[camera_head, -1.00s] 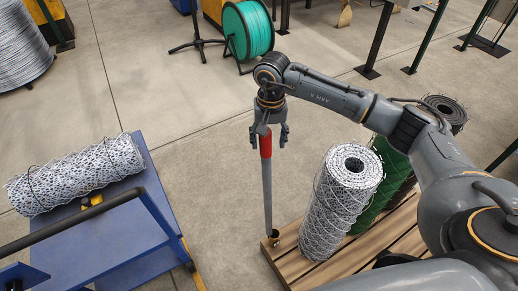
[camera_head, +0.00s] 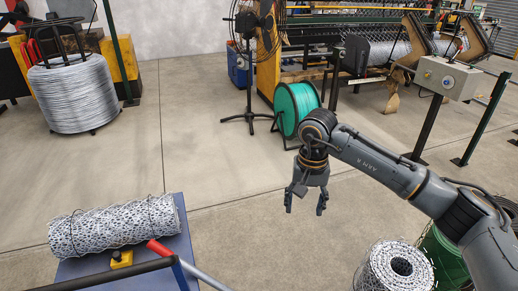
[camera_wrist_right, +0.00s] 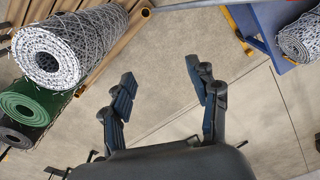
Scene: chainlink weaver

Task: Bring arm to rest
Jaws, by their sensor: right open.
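My right gripper (camera_head: 305,204) hangs pointing down, open and empty, above bare floor in the middle of the head view. Its spread fingers also show in the right wrist view (camera_wrist_right: 160,78), with only concrete between them. My right arm (camera_head: 385,172) reaches in from the right with the elbow bent. A bar with a red end (camera_head: 159,248) and grey shaft lies slanted at the blue cart (camera_head: 182,232), apart from the gripper; its lower end is out of frame. My left gripper is not in view.
A mesh roll (camera_head: 115,226) lies on the cart. White (camera_head: 385,272) and green (camera_head: 445,262) rolls stand below my right arm. A green wire spool (camera_head: 297,107), a stand fan (camera_head: 248,70) and a control box (camera_head: 447,77) stand behind. The central floor is clear.

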